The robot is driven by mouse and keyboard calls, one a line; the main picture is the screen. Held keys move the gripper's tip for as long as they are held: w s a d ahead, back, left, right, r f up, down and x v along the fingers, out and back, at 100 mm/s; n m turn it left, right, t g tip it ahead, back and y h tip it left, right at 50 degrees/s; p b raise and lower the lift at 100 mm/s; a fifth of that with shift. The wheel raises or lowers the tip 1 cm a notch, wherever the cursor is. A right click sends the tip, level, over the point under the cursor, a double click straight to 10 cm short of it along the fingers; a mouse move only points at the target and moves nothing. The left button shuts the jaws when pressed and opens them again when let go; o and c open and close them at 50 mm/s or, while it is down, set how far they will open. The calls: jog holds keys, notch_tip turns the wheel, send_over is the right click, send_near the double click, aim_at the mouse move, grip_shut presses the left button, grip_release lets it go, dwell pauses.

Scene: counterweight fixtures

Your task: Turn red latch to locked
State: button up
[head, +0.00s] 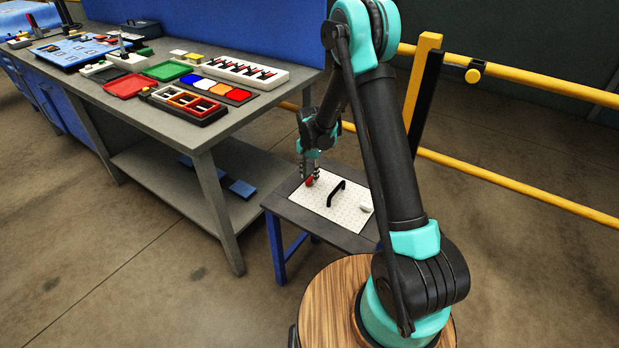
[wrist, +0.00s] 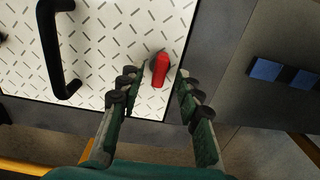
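The red latch (wrist: 161,70) is a small red lever on a dark round base, near the edge of a white patterned panel (wrist: 110,40) in the wrist view. In the head view the red latch (head: 309,181) shows at the panel's left end, just under my gripper (head: 310,160). In the wrist view my gripper (wrist: 160,78) is open, with one finger on each side of the latch. A gap shows on both sides of the latch, and I see no contact. The latch's lock markings cannot be made out.
A black handle (head: 336,192) stands on the panel right of the latch, with a small white piece (head: 366,209) beyond it. The panel lies on a small grey table (head: 283,208). A long workbench (head: 215,128) with trays and coloured parts is at left. Yellow rails (head: 540,193) run behind.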

aim_at(310, 179)
notch_tip(310, 179, up, 10)
jog(key=shift+r, duration=0.2)
dwell(0.3)
jog(key=s+d+r+n+t, duration=0.25)
jog(key=s+d+r, duration=0.45)
jog(key=s+d, duration=0.55)
jog(key=s+d+f+n+t, duration=0.1)
jog(key=s+d+n, duration=0.1)
jog(key=s, duration=0.6)
jog(key=s+d+f+n, duration=0.1)
jog(key=s+d+n, duration=0.1)
jog(key=s+d, duration=0.3)
jog(key=s, duration=0.3)
jog(key=shift+s+t, duration=0.35)
jog(key=shift+s, duration=0.05)
